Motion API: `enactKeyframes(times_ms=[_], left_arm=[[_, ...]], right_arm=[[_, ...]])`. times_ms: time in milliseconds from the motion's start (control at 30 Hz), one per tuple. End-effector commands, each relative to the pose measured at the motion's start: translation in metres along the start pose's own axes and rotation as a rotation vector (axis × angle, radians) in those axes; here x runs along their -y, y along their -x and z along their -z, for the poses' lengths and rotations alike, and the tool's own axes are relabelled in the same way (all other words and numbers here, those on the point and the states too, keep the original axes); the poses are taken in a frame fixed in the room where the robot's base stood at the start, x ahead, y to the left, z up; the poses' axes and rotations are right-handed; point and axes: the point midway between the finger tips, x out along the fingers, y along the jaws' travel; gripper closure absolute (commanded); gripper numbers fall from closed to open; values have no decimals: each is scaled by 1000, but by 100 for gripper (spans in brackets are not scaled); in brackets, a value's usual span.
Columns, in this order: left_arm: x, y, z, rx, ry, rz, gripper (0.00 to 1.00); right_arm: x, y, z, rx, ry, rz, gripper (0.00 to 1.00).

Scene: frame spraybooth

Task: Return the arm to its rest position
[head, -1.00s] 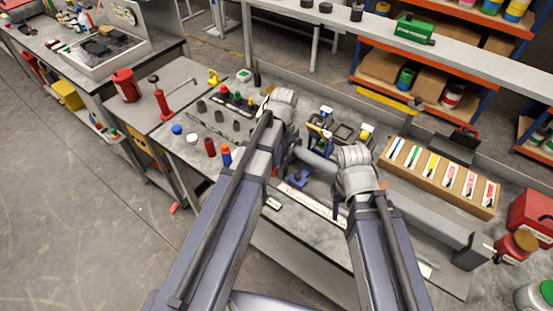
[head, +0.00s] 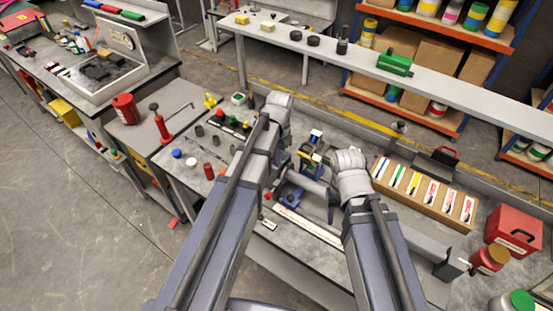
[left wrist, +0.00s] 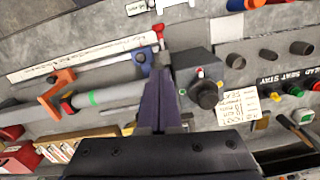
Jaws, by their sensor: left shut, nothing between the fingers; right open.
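My left gripper (left wrist: 160,75) shows in the left wrist view with its dark fingers together and nothing between them. It is above the grey bench, beside a grey tube with a green band (left wrist: 105,97) and a black knob (left wrist: 205,95). In the head view my left arm (head: 225,205) reaches over the bench (head: 300,255), and its own links mostly hide its gripper. My right arm (head: 380,240) reaches in to the right of it. Its gripper (head: 333,208) is open below the wrist and only partly shows.
A wooden tray with coloured cards (head: 425,200) lies right of my right arm. A red box (head: 515,235) and red can (head: 490,259) stand farther right. A red bottle (head: 208,171) and several caps stand left of my left arm. Open floor (head: 70,220) lies at the left.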

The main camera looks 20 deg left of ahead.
Motion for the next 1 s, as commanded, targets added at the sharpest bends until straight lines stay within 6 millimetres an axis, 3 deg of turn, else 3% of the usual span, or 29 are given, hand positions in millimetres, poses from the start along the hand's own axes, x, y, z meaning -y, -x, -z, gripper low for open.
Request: enactKeyframes(times_ms=[333,433,800,1000], left_arm=[[0,-1,0,0,0,0,100],[-8,-10,-3,1,2,2,100],[-120,-116,-54,15,96,54,100],[-155,-148,-78,14,142,78,100]], right_arm=[[0,-1,0,0,0,0,50],[1,-10,1,0,0,0,50],[10,-113,7,-1,7,-2,50],[13,-144,9,-2,10,-3,50]])
